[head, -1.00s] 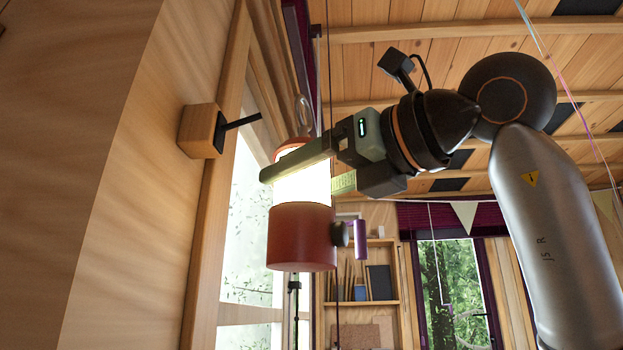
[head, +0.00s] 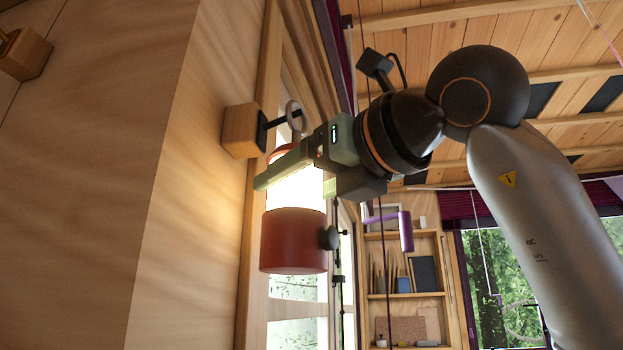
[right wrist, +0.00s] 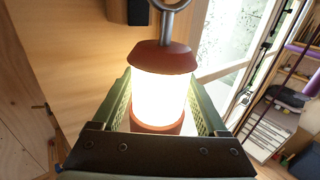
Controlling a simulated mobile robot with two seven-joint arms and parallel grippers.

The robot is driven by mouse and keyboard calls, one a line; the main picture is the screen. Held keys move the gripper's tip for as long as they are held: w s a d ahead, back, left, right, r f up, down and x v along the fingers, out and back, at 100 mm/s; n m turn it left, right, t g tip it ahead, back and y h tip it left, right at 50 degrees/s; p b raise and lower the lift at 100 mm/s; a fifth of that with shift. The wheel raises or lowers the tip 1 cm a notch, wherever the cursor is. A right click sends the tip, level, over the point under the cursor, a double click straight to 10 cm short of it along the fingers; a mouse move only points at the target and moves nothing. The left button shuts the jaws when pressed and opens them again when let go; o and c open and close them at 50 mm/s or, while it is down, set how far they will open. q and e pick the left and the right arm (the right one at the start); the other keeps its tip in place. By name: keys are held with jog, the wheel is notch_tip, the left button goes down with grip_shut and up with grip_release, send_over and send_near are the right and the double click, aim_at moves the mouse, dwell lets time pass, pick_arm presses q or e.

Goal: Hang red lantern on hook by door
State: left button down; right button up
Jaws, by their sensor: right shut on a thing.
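The red lantern (head: 293,242) glows white in the middle and hangs upright, with a grey ring (head: 294,114) on top. My right gripper (head: 290,178) is shut around its bright glass, one finger on each side. The hook (head: 275,123) is a dark peg on a wooden block (head: 239,131) at the wall edge. In the head view the ring overlaps the peg's outer end; I cannot tell whether the peg passes through it. The right wrist view shows the lantern (right wrist: 163,60) between the fingers and the block (right wrist: 116,11) left of the ring. My left gripper is out of view.
A wooden panel wall (head: 100,190) fills the left, with another block (head: 24,54) at upper left. A bright window (head: 297,335) stands close behind the lantern. Shelves (head: 404,295) stand farther back. A thin dark cord hangs near my right gripper.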

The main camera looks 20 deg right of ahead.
aim_at(270, 199)
jog(key=shift+w+a+f, duration=0.1)
jog(key=shift+w+a, duration=0.5)
jog(key=shift+a, duration=0.3)
jog(key=shift+w+a+f, duration=0.25)
jog(key=shift+a+f, duration=0.2)
jog(key=shift+f, duration=0.05)
jog(key=o, duration=1.6)
jog(key=shift+f+b, duration=0.1)
jog(key=shift+b, duration=0.2)
jog(key=b+v, duration=0.3)
jog(key=v, duration=0.9)
jog(key=shift+s+d, duration=0.1)
jog(key=shift+s, duration=0.15)
